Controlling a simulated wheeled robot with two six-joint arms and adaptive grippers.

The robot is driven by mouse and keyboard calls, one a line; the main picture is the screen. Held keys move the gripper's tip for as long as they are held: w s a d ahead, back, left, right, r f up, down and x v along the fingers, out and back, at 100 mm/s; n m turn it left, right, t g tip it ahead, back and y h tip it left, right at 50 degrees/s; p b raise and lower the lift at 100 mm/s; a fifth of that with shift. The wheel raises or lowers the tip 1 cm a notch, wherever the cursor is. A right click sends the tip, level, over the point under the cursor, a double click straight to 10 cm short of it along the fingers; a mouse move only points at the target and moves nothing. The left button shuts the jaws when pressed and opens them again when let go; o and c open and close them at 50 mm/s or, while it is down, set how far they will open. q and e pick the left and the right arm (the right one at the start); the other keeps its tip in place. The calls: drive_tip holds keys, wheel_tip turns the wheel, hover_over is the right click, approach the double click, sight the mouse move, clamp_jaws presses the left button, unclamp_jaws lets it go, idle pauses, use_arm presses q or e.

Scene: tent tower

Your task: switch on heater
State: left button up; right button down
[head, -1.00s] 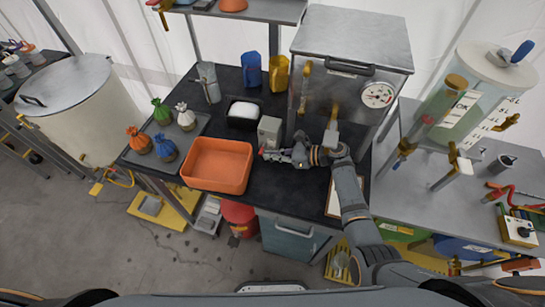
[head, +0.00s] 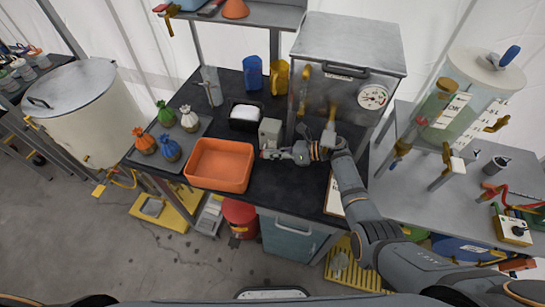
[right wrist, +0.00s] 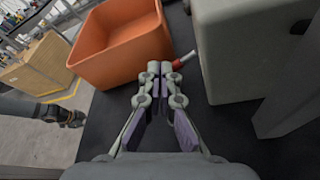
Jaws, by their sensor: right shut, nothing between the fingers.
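A small grey box (head: 270,132) stands on the dark bench, in front of the large metal cabinet with a round gauge. It also shows large at the right of the right wrist view (right wrist: 250,45). A short lever with a red end and a pale tip (right wrist: 185,60) sticks out at its left lower side. My right gripper (head: 268,154) is shut and empty, low over the bench in front of the grey box. In the right wrist view its fingertips (right wrist: 160,68) are close beside the lever; I cannot tell whether they touch it.
An orange bin (head: 220,165) stands just left of the gripper. Behind are a black tray (head: 245,123), a blue cup (head: 252,72) and a yellow cup (head: 279,76). The metal cabinet (head: 350,45) is at the back right. A clipboard (head: 333,195) lies under my right arm.

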idle(0.8)
drive_tip(key=shift+r+p, duration=0.85)
drive_tip(key=shift+p, duration=0.1)
